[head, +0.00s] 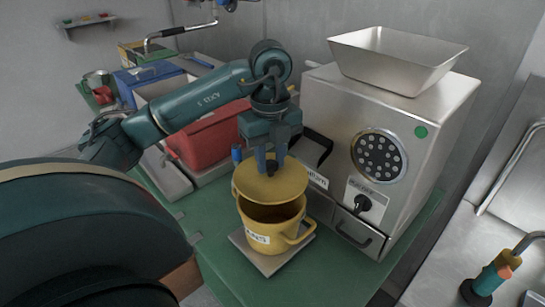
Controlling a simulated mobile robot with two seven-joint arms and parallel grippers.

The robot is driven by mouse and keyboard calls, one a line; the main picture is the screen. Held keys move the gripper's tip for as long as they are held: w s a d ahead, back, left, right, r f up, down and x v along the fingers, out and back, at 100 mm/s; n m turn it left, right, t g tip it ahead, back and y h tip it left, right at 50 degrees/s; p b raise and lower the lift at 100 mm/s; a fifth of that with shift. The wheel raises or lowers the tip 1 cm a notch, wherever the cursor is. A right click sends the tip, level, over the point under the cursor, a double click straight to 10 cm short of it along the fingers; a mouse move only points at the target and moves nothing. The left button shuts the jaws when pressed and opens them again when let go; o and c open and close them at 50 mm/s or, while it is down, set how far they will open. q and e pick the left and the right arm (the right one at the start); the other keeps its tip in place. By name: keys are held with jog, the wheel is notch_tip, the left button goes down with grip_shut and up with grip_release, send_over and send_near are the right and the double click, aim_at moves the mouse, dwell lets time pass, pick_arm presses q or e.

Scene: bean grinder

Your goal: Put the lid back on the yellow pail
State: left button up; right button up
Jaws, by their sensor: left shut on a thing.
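The yellow pail (270,235) stands upright on a small flat plate (275,262) on the green bench top, with a white label on its front and a handle at its right. My left gripper (270,164) points down above the pail and is shut on the round yellow lid (262,188). The lid is over the back of the pail's mouth, and the dark inside shows below its front edge. The lid hides the back rim, so I cannot tell if they touch there. My right gripper is not in view.
A steel grinder (320,115) with a hopper (395,58) on top stands close to the right of the pail. A red bin (207,140) and a blue box (140,78) lie behind to the left. The green bench (215,255) is clear in front of the pail.

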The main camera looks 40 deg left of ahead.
aim_at(271, 174)
pick_arm(q)
notch_tip(271, 174, down, 2)
jog(key=shift+f+b, duration=0.2)
jog(key=shift+b, duration=0.55)
jog(key=shift+f+b, duration=0.35)
jog(key=shift+f, duration=0.05)
jog(key=shift+f+b, duration=0.55)
jog(key=shift+f, duration=0.3)
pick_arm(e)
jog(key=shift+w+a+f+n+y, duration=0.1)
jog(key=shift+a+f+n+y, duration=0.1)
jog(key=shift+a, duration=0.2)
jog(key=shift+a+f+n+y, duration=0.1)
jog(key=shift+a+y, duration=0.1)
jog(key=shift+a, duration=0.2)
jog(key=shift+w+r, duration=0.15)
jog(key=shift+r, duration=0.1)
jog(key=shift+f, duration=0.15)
pick_arm(q)
jog(key=shift+f, duration=0.15)
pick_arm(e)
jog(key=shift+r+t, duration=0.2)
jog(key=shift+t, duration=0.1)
